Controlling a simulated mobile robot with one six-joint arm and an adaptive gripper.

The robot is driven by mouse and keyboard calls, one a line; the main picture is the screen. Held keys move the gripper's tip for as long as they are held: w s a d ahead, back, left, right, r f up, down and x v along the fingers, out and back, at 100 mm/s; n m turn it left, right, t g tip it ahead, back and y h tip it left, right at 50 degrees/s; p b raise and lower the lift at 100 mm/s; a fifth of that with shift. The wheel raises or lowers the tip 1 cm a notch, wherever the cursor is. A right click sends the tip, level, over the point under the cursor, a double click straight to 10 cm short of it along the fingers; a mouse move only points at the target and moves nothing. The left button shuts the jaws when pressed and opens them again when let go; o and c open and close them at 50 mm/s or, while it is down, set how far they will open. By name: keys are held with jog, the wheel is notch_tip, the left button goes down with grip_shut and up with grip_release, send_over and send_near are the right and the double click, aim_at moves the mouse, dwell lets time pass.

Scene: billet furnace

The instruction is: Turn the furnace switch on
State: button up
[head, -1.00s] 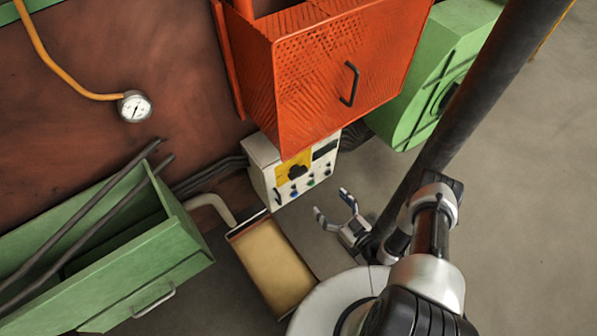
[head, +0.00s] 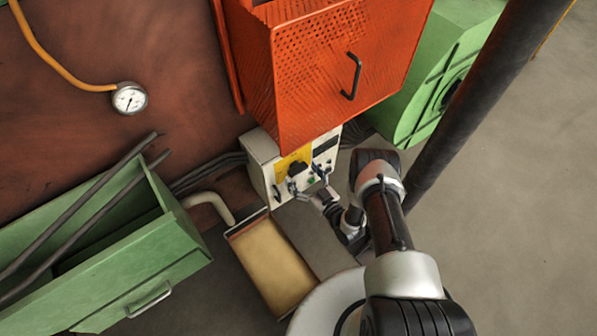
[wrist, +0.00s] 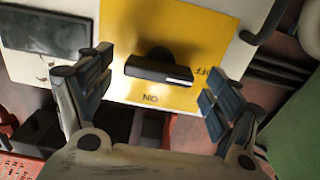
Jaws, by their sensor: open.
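The furnace switch is a black rotary knob (wrist: 160,68) on a yellow plate (wrist: 185,28) marked OFF and ON, seen upside down in the wrist view. Its bar lies nearly level there, with a pale mark at its right end, near the OFF label. In the head view the knob (head: 297,168) sits on the front of the white control box (head: 262,160). My gripper (wrist: 152,88) is open, with one finger on each side of the knob and gaps between. In the head view my gripper (head: 308,183) is close to the box front. I cannot tell its exact distance from the panel.
An orange perforated cabinet (head: 330,75) hangs over the control box. A dark display (wrist: 45,38) is beside the yellow plate. A green open bin (head: 150,265) and a tan-topped box (head: 270,265) stand to the left. Bare floor lies to the right.

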aim_at(297, 168)
jog(key=shift+x, duration=1.3)
jog(key=shift+c, duration=0.3)
jog(key=c, duration=1)
